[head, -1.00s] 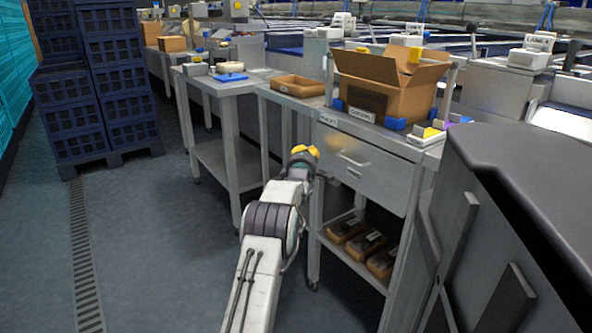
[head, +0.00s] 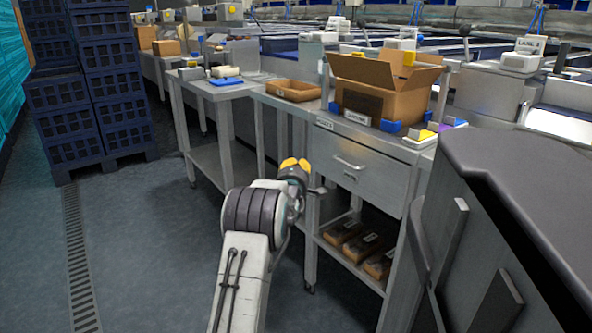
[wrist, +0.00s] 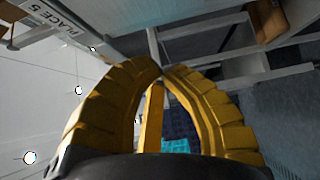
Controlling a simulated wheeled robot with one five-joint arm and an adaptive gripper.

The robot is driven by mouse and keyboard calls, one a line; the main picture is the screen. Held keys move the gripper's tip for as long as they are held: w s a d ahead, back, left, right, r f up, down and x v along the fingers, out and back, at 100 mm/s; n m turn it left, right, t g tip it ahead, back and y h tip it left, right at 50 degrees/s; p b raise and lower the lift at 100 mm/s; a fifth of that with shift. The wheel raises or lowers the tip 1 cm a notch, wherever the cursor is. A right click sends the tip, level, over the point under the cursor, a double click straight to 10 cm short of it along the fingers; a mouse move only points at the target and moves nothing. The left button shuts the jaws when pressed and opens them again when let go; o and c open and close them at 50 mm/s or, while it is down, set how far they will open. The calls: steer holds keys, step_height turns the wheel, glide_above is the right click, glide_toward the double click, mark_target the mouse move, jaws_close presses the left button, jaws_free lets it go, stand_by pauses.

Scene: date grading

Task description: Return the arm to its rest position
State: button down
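My arm folds low in front of the bench in the head view. My gripper (head: 295,164), with yellow fingers, is beside the drawer bench (head: 375,172), left of its drawer and below the worktop. It touches nothing that I can make out. In the wrist view the two yellow fingers of my gripper (wrist: 161,70) curve together and meet at their tips.
An open cardboard box (head: 400,104) and a shallow brown tray (head: 293,90) stand on the bench. Several brown packs (head: 361,246) lie on its lower shelf. Stacked dark blue crates (head: 70,125) stand at left. A dark-topped grey unit (head: 530,190) is close at right. The left floor is clear.

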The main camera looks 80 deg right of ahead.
steer(key=shift+a, duration=1.65)
